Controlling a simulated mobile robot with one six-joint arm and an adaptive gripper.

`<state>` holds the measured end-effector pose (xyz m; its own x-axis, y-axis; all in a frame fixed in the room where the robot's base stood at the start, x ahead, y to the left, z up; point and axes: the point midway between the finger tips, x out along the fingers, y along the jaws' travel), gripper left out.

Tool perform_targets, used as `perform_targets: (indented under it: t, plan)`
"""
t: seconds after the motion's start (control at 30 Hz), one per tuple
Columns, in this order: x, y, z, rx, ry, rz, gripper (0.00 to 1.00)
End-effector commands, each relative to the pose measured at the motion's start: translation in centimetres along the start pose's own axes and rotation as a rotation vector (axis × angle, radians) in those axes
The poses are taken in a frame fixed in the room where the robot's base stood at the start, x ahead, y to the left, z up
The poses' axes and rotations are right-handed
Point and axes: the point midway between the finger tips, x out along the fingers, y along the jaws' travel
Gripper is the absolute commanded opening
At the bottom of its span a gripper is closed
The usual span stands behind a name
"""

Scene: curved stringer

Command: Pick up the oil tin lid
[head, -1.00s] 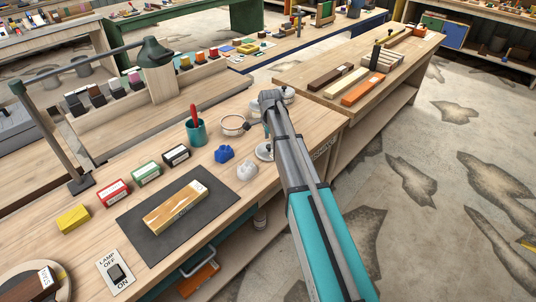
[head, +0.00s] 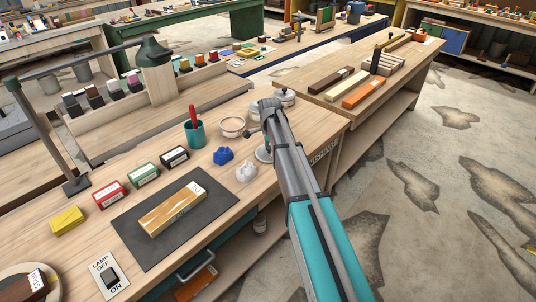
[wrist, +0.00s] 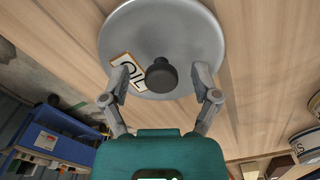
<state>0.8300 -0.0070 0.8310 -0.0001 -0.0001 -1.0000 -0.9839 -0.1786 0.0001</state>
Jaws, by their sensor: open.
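The oil tin lid (wrist: 185,28) is a round grey disc with a black knob (wrist: 161,76) at its middle and a label reading OIL (wrist: 128,72) near its left side. In the wrist view my gripper (wrist: 163,71) is open, with one finger on each side of the knob and a gap to it on both sides. Both fingers overlap the disc in the picture; contact cannot be told. In the head view a pale disc, seemingly the lid (head: 262,155), is on the bench, partly hidden by my arm.
A white bowl (head: 232,127), a blue lump (head: 223,156) and a white lump (head: 246,171) are near my arm. A teal cup (head: 194,134) stands further left. A lidded grey pot (head: 286,95) stands behind my wrist. The bench edge is close on the right.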

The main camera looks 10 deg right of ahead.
Motion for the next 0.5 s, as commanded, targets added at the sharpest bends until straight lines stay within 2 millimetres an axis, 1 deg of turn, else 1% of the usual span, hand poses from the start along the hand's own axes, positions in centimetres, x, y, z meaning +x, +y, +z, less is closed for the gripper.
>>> perform_targets:
  t: [0.17, 0.2, 0.47, 0.5]
  plan:
    - [0.0, 0.0, -0.01, 0.0, 0.0, 0.0, 0.79]
    - [0.0, 0.0, -0.02, 0.0, 0.0, 0.0, 0.72]
    - [0.0, 0.01, -0.02, 0.0, 0.0, 0.0, 0.23]
    - [0.0, 0.01, -0.02, 0.0, 0.0, 0.0, 0.16]
